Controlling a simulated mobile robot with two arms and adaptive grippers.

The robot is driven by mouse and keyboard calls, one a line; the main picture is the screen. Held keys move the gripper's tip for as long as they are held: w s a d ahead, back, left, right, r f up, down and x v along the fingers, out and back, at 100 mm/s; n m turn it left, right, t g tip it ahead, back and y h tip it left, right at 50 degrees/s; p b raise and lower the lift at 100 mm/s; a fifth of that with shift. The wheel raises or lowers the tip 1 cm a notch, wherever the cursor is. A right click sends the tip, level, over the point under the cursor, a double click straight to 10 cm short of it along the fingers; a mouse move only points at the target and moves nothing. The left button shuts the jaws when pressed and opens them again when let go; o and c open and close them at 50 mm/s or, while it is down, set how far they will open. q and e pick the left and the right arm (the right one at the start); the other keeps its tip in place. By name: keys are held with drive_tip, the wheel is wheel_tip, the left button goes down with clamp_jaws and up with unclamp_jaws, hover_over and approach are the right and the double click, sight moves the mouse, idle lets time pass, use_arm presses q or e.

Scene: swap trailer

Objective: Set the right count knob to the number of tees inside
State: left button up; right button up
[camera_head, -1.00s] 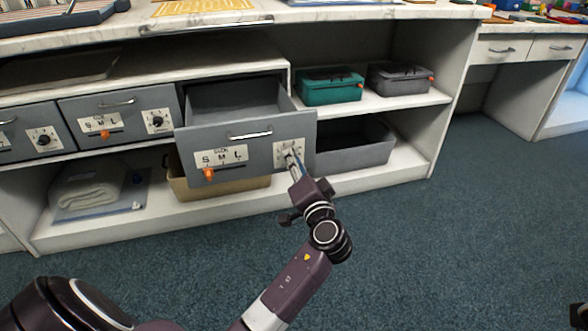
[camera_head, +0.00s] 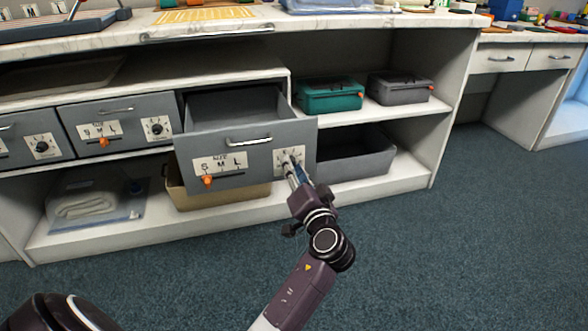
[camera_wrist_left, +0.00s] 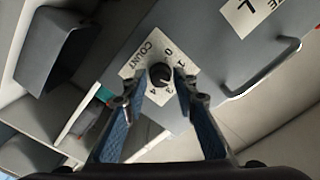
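The right count knob (camera_wrist_left: 160,75) is a round black knob on a white plate marked COUNT, with 0, 1, 3 and 4 readable around it; its pointer setting is not clear. The plate (camera_head: 281,156) is on the right of the front of the pulled-out grey drawer (camera_head: 225,184). My left gripper (camera_head: 289,163) is at this plate. In the left wrist view its fingers (camera_wrist_left: 160,90) stand on either side of the knob with gaps showing, so it looks open. The visible part of the drawer's inside is plain grey; no tees show. My right gripper is out of view.
The drawer front also has a handle (camera_head: 249,141) and an S M L slider with an orange tab (camera_head: 208,181). Closed drawers with black knobs (camera_head: 157,128) are at left. Teal (camera_head: 330,96) and grey (camera_head: 400,87) boxes sit on the right shelf. Blue carpet is clear in front.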

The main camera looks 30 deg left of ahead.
use_arm(q)
drive_tip(key=shift+o, duration=0.9)
drive_tip(key=v, duration=0.7)
drive_tip(key=shift+s+d, duration=0.15)
drive_tip(key=shift+s, duration=0.05)
drive_tip(key=shift+w, duration=0.1)
